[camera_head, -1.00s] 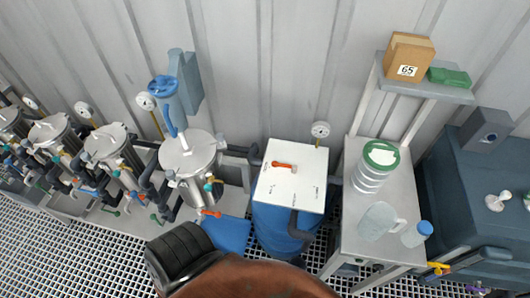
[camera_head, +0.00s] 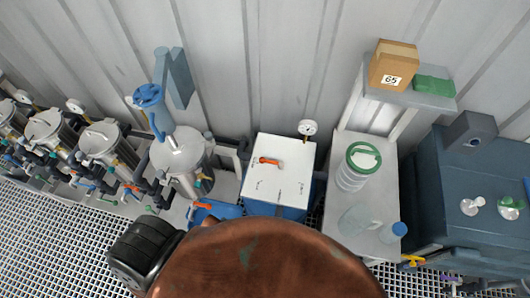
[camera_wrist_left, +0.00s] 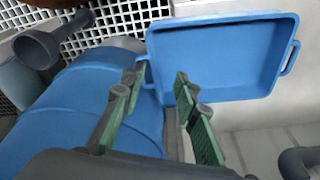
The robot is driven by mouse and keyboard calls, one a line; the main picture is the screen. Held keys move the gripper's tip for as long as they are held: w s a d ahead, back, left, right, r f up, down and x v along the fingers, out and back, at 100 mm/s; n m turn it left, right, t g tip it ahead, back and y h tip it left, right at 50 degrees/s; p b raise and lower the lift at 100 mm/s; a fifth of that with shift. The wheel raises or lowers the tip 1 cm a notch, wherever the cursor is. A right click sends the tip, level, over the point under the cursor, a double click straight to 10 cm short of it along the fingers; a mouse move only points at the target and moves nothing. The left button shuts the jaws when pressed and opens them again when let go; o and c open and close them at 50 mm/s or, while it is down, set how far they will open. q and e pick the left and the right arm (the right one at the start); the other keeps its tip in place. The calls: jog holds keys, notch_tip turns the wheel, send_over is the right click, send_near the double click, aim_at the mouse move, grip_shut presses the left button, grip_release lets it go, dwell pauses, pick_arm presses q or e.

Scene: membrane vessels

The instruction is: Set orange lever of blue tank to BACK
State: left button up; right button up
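The blue tank (camera_head: 276,211) stands near the wall in the head view, under a white top panel (camera_head: 281,190). The orange lever (camera_head: 269,161) lies on that panel, near its upper left, roughly left to right. The panel's labels are too small to read. The left wrist view shows a large blue cylinder (camera_wrist_left: 65,110), apparently the tank's body, but not the lever. My left gripper (camera_wrist_left: 160,112) is open and empty, its green-padded fingers apart beside this cylinder. Neither gripper shows in the head view. My right gripper is in no view.
A blue tray (camera_wrist_left: 225,60) lies just beyond my left fingers. A steel vessel (camera_head: 180,155) with a blue handle stands left of the tank. A metal bench (camera_head: 338,190) stands to its right. A brown rounded surface (camera_head: 260,265) hides the lower middle of the head view.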

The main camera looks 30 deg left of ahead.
pick_arm(q)
jog(key=w+d+r+t+p, duration=0.1)
jog(key=w+r+p, duration=0.15)
jog(key=r, duration=0.65)
jog(key=w+r+p, duration=0.2)
jog(key=w+r, duration=0.2)
jog(key=r, duration=0.5)
notch_tip(320, 180, up, 27)
jog(key=m+g+h+p, duration=0.2)
jog(key=m+h+p, duration=0.35)
jog(key=m, duration=0.75)
send_over(270, 161)
jog(key=s+a+p, duration=0.1)
jog(key=a, duration=0.3)
jog(key=shift+s+d+f+y, duration=0.1)
jog(key=shift+f+y, duration=0.1)
jog(key=shift+y, duration=0.45)
jog(key=shift+p+x, duration=0.4)
jog(key=shift+x, duration=3.4)
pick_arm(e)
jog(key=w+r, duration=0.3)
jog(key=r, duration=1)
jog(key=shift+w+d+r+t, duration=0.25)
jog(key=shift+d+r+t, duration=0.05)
pick_arm(q)
jog(key=shift+r, duration=0.1)
jog(key=shift+c, duration=0.7)
grip_shut()
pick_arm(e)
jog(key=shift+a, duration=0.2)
